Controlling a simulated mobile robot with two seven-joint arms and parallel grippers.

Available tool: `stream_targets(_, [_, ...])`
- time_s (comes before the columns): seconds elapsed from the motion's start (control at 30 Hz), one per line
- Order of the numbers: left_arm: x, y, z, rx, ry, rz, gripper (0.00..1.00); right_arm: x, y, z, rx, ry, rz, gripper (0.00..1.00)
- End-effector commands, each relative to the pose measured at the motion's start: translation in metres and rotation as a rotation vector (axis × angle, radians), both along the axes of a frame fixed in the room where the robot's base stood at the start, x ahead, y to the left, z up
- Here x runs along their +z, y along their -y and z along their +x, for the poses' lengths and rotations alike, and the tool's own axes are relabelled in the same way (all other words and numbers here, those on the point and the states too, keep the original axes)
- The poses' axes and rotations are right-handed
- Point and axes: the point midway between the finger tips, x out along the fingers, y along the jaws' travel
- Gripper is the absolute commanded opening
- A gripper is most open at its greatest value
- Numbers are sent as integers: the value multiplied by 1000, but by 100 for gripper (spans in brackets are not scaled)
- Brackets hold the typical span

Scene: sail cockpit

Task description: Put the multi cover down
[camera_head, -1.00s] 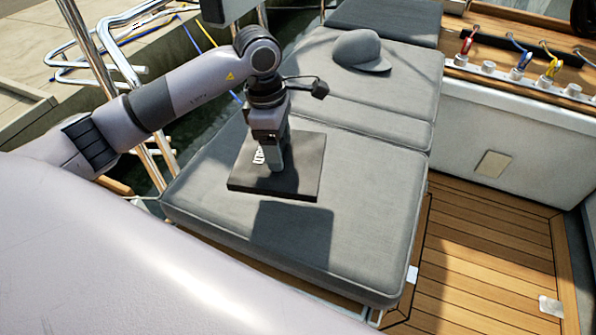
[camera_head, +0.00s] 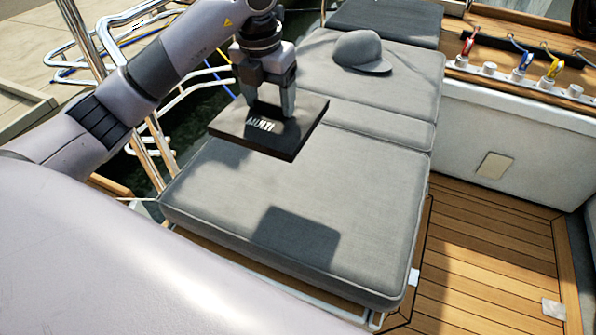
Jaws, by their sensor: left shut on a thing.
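The multi cover (camera_head: 235,129) is a flat, dark, square plate with white "MULTI" lettering on top. My left gripper (camera_head: 268,108) points down over it, with a finger on either side of its middle, and is shut on it. The exact grip contact is partly hidden. The cover hangs above the grey cushion (camera_head: 340,200), slightly tilted in the picture, and its shadow falls on the cushion's near part. My right gripper is not in view.
A grey cap (camera_head: 360,50) lies on the farther cushion. Coloured ropes and a light-coloured ledge run along the right, above the teak floor (camera_head: 480,255). Metal rails (camera_head: 75,50) stand at the left. The near cushion is clear.

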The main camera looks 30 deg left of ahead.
Motion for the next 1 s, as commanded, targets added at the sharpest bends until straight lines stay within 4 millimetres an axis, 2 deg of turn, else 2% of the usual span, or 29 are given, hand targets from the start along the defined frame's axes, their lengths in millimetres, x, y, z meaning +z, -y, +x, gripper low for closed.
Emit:
stream_targets(0.07, [-1,0,0,22,0,-1,38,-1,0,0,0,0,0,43])
stream_targets(0.17, [-14,0,0,31,-4,-3,38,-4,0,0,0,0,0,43])
stream_targets(0.6, [-125,0,-1,30,-6,-2,38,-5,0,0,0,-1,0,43])
stream_targets(0.7, [-143,0,-1,29,-3,-1,38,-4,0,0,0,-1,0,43])
stream_targets(1.0, [-168,0,0,28,-3,0,38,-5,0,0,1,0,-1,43])
